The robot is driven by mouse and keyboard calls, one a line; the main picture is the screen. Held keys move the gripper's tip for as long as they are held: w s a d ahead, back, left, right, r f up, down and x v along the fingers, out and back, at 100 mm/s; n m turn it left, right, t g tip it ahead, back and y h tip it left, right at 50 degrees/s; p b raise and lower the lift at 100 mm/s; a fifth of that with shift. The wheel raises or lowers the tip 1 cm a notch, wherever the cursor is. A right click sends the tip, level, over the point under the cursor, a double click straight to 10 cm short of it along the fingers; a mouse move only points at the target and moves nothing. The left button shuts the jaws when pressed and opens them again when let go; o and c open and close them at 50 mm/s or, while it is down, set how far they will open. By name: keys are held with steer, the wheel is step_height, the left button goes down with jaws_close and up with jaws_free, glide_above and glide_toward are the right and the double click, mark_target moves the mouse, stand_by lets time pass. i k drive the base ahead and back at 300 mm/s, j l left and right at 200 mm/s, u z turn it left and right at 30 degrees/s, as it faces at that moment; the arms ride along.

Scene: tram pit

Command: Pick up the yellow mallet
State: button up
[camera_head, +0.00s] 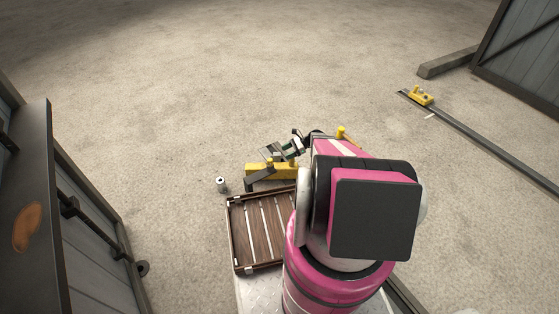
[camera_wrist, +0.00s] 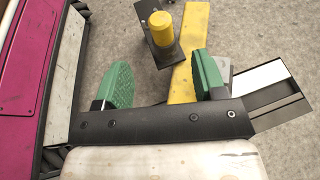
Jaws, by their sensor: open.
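A yellow piece with a short upright head and a thin handle-like part (camera_head: 341,132), possibly the mallet, lies on the floor just beyond my arm, which hides part of it. My gripper (camera_head: 288,149) is open, above a yellow block with a dark bar (camera_head: 285,171). In the wrist view its green fingertips (camera_wrist: 162,78) are spread wide with nothing held. A yellow cylinder (camera_wrist: 161,28) on a dark plate and a flat yellow bar (camera_wrist: 190,50) lie beyond and below the fingers. I cannot tell whether either belongs to the mallet.
A wooden slatted crate (camera_head: 231,235) stands close by, with a small grey can (camera_head: 221,184) at its far left corner. A rail (camera_head: 480,140) with a yellow fitting (camera_head: 421,96) runs at the right. Grey walls flank both sides. The floor beyond is clear.

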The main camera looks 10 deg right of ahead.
mark_target(341, 132)
steer(key=i+l+z, duration=0.15)
steer(key=l, duration=0.25)
steer(key=i+l+z, duration=0.15)
steer(key=l, duration=0.25)
steer(key=i+l+z, duration=0.15)
steer(key=l, duration=0.25)
steer(key=i+l+z, duration=0.15)
steer(key=l, duration=0.2)
